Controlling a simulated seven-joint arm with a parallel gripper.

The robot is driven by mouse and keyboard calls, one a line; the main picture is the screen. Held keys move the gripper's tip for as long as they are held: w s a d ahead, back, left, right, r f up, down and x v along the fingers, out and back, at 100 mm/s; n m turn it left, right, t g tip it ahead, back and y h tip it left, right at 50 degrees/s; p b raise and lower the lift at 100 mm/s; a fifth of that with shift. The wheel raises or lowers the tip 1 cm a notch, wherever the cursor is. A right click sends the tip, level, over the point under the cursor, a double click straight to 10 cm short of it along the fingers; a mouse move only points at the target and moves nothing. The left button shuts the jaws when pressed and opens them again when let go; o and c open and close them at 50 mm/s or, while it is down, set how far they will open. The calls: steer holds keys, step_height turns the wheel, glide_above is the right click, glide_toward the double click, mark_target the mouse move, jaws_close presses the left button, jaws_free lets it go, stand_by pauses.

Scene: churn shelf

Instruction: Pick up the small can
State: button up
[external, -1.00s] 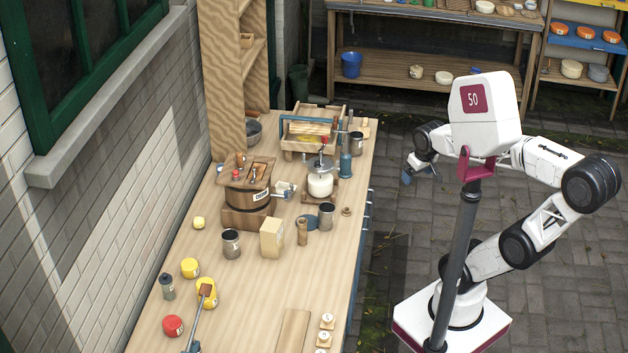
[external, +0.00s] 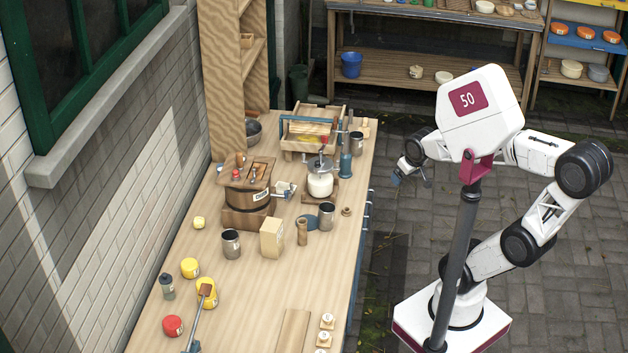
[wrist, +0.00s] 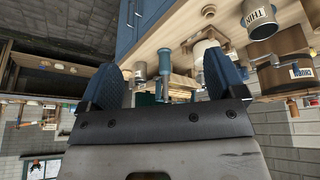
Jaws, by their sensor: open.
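Several open-topped grey metal cans stand upright on the wooden bench, and I cannot tell which one is the small can. One can (external: 231,243) is left of the pale block, another can (external: 326,216) is near the bench's right edge, and a third can (external: 356,144) is at the back right. The wrist view is upside down and shows a labelled metal can (wrist: 258,16) at its top right. My gripper (external: 411,180) is open and empty, off the bench's right side and apart from every can. Its blue fingers (wrist: 162,65) are spread in the wrist view.
The wooden churn (external: 246,190), a white-filled jar (external: 320,184), a wooden rack (external: 310,130) and a blue-based post (external: 345,163) crowd the bench's back half. A pale block (external: 271,238) and wooden peg (external: 302,231) stand near the cans.

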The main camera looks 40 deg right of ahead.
steer(key=w+a+f+n+t, duration=0.1)
steer(key=w+a+f+t, duration=0.15)
steer(key=w+f, duration=0.2)
steer(key=n+t+y, duration=0.5)
steer(key=y, duration=0.3)
glide_toward(326, 209)
steer(key=a+r, duration=0.2)
steer(key=a, duration=0.1)
steer(key=shift+s+d+f+g, duration=0.15)
steer(key=shift+f+g, duration=0.05)
steer(key=shift+g, duration=0.05)
steer(key=shift+x, duration=1.3)
steer(key=shift+x, duration=2.65)
steer(key=shift+r, duration=0.1)
